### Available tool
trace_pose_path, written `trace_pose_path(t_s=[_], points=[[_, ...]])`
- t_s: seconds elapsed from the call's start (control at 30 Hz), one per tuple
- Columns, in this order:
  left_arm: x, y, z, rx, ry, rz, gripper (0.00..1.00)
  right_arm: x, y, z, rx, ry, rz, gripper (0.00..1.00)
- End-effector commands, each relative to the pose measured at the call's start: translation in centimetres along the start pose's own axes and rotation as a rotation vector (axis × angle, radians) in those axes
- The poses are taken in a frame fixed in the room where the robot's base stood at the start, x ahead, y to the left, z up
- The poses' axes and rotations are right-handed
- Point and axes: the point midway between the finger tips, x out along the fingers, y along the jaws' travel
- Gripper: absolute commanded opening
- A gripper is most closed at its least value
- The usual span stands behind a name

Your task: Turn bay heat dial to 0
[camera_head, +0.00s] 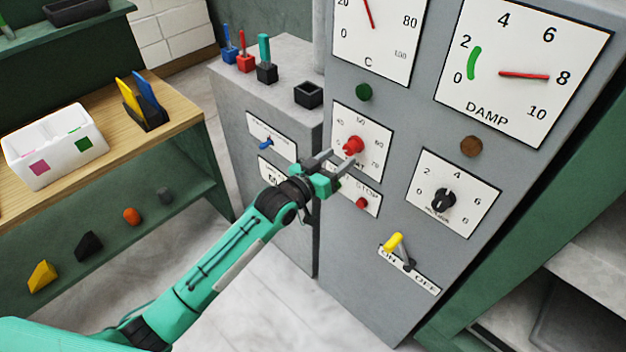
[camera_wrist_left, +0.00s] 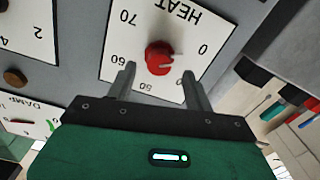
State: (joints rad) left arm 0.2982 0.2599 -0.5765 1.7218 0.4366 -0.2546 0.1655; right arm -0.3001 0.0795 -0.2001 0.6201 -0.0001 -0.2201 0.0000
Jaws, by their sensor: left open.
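The bay heat dial is a red knob (camera_head: 353,146) on a white plate marked HEAT, on the front of the grey cabinet. The knob also shows in the left wrist view (camera_wrist_left: 159,58), where the plate appears upside down with 0 at right and 70 at left. A pale mark on the knob points right there, toward the 0 side; its exact reading is unclear. My left gripper (camera_head: 340,158) is open and empty in front of the plate. In the wrist view its fingertips (camera_wrist_left: 158,68) lie on either side of the knob, apparently apart from it.
A small red button (camera_head: 361,203) sits just below the dial plate. A black knob (camera_head: 443,200) and a yellow lever (camera_head: 395,244) are to its right. A lower grey cabinet (camera_head: 285,60) with coloured tools stands at left. Open floor lies below.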

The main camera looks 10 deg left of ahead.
Motion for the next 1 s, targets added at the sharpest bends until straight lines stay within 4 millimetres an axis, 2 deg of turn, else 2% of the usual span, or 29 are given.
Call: trace_pose_path(t_s=[0.03, 0.2, 0.43, 0.63, 1.0], points=[[-1.2, -0.1, 0.4, 0.001, 0.0, 0.0, 0.53, 0.7, 0.0, 0.1, 0.0, 0.0, 0.0, 0.36], [-4.7, -0.1, 0.4, 0.002, -0.001, 0.0, 0.53, 1.8, -0.1, 0.2, 0.0, 0.0, -0.001, 0.36], [-8.2, -0.1, 0.3, 0.001, -0.001, 0.0, 0.53, 2.8, -0.1, 0.2, 0.001, 0.0, -0.001, 0.36], [-9.4, 0.0, 0.1, 0.0, -0.001, 0.0, 0.53, 3.0, -0.1, 0.3, 0.001, 0.0, -0.001, 0.36], [-9.4, 0.0, 0.0, 0.0, -0.001, 0.0, 0.53, 3.0, -0.1, 0.3, 0.001, 0.0, 0.0, 0.36]])
